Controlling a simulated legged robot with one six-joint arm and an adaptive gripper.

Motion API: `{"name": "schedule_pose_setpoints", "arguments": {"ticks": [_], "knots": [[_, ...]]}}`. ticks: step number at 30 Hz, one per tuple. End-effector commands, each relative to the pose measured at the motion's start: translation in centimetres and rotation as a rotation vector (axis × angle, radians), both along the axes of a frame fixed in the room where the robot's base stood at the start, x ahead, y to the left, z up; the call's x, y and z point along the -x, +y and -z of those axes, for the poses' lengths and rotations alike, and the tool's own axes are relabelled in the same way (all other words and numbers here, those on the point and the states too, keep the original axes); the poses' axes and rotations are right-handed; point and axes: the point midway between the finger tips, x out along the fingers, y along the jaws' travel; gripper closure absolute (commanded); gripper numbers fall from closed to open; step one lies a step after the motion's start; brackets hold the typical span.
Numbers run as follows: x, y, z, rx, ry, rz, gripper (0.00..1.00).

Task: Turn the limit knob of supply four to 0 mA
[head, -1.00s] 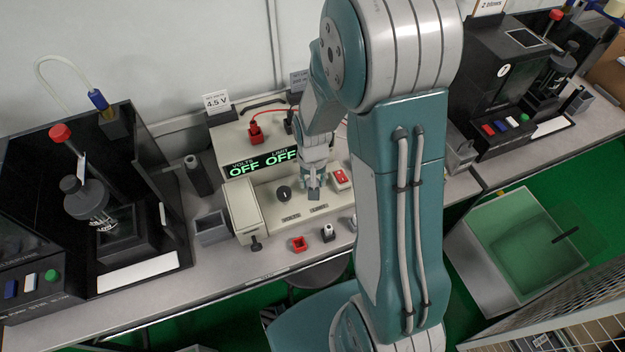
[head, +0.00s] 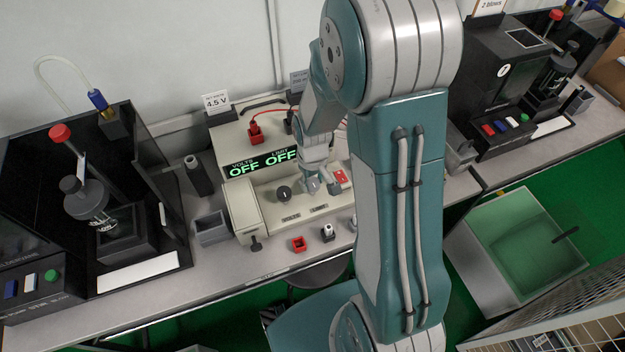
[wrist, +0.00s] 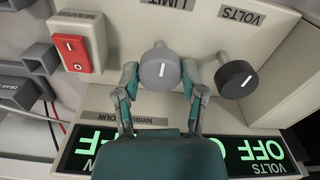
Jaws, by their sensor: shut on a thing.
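The power supply's grey limit knob (wrist: 160,68) is in the middle of the wrist view, by the LIMIT label (wrist: 168,3). Its white pointer line shows on its face. My gripper (wrist: 160,73) has one finger on each side of this knob and is shut on it. In the head view my gripper (head: 321,186) is over the front panel and hides most of this knob. The display (head: 262,161) reads OFF for both volts and limit. The dark volts knob (wrist: 238,79) is beside the gripper; it also shows in the head view (head: 284,193).
A red rocker switch (wrist: 76,45) sits on the other side of the limit knob. A red block (head: 298,244) and a small black-and-white item (head: 328,233) are at the front. A 4.5 V card (head: 216,102) stands on top. Black testers flank the supply.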

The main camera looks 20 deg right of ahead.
Motion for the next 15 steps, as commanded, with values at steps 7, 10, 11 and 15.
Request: {"name": "schedule_pose_setpoints", "arguments": {"ticks": [7, 10, 11, 15], "knots": [[-0.41, 0.02, -0.15, 0.0, -0.012, -0.003, 0.94], [-0.41, 0.02, -0.15, 0.0, -0.012, -0.003, 0.38], [-0.4, 0.01, -0.15, 0.0, -0.012, -0.003, 0.25], [-0.26, 0.02, -0.1, 0.0, -0.008, -0.002, 0.13]]}}
